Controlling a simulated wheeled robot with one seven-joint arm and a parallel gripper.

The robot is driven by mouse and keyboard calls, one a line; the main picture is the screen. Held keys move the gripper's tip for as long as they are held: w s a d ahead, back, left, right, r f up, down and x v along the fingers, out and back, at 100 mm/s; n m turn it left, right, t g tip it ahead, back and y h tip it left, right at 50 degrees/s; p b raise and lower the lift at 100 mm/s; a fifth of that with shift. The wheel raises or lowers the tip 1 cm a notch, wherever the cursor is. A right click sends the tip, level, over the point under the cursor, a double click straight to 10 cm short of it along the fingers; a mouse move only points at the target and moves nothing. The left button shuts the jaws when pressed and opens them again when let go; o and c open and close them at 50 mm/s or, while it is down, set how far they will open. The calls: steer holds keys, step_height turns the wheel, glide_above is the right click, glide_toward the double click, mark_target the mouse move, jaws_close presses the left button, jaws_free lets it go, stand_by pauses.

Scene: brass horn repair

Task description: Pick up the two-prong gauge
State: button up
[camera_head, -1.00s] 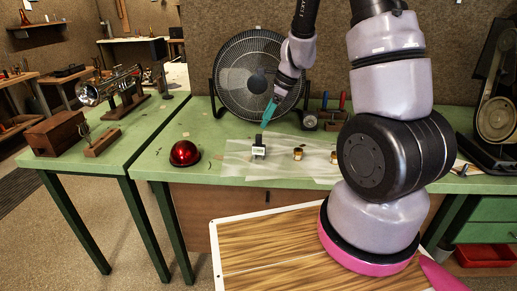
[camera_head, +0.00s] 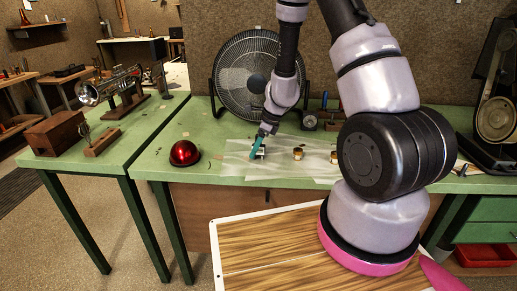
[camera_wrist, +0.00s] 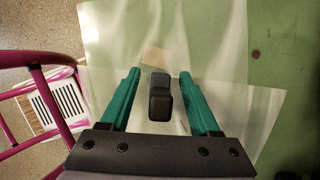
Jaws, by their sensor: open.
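A small dark upright device with a pale face (camera_head: 262,153), which I take for the gauge, stands on a translucent sheet (camera_head: 236,166) on the green bench. I cannot make out its two prongs. In the wrist view the gauge (camera_wrist: 160,105) shows from above as a black block between the teal fingers, with a visible gap on both sides. My gripper (camera_head: 255,152) is open and points down at the gauge, partly covering it in the head view. In the wrist view my gripper (camera_wrist: 159,75) has a finger on either side of the block.
Two brass rings (camera_head: 298,153) lie on the sheet to the right. A red dome (camera_head: 185,153) sits to the left. A black fan (camera_head: 246,80) stands behind. A round dial (camera_head: 309,122) and upright tools are at the back right. A belt machine (camera_head: 493,120) stands far right.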

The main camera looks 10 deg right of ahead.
steer(key=shift+f, duration=0.15)
jaws_close()
